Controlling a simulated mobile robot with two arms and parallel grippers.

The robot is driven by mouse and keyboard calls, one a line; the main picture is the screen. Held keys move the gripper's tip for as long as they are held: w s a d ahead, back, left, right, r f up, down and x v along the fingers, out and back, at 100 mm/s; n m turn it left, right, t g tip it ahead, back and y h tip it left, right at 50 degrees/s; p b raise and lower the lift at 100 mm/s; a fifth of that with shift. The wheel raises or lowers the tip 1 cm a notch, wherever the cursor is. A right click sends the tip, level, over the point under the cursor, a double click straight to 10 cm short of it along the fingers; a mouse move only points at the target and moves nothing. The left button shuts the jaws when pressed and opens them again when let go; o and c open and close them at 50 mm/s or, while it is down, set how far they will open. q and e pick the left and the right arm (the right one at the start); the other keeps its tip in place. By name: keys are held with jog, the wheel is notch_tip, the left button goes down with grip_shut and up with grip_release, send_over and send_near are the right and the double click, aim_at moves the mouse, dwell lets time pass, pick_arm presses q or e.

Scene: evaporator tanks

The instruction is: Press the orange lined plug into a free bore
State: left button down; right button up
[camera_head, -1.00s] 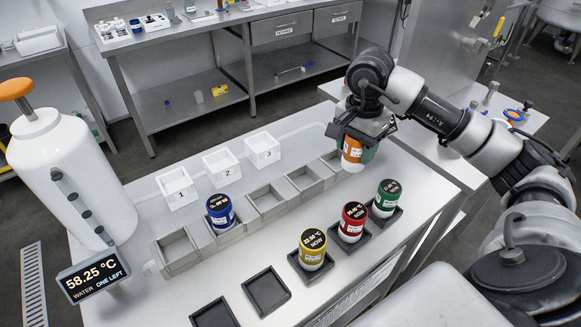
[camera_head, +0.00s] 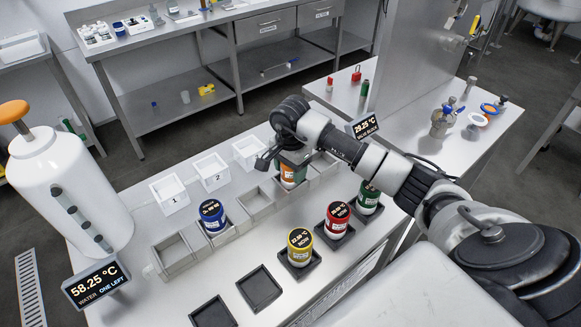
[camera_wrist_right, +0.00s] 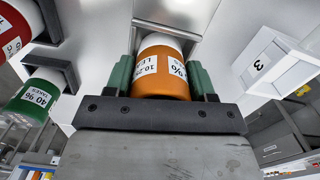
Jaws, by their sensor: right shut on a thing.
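The orange lined plug (camera_head: 288,173) is an orange cylinder with a white label and white lower end. My right gripper (camera_head: 292,162) is shut on it, with green pads on both sides, also seen in the right wrist view (camera_wrist_right: 164,78). It is over the row of grey square bores, near the fourth from the left; whether it has entered is hidden. A blue plug (camera_head: 212,216) sits in the second bore. The first bore (camera_head: 174,252) and third bore (camera_head: 256,202) are empty. The fifth (camera_head: 322,165) is partly hidden by my arm. My left gripper is out of view.
White boxes 1 (camera_head: 169,197), 2 and 3 stand behind the row. Yellow (camera_head: 300,247), red (camera_head: 335,219) and green (camera_head: 368,197) cylinders stand on black trays in front. Two black trays (camera_head: 260,288) are empty. A white tank (camera_head: 66,195) and temperature display (camera_head: 92,281) are at left.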

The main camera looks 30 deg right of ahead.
jog(key=shift+f, duration=0.6)
jog(key=o, duration=1)
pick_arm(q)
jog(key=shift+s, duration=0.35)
pick_arm(e)
jog(key=shift+o, duration=0.2)
jog(key=shift+r, duration=0.2)
jog(key=shift+r, duration=0.25)
notch_tip(320, 180, up, 12)
jog(key=b, duration=0.3)
jog(key=shift+f, duration=0.2)
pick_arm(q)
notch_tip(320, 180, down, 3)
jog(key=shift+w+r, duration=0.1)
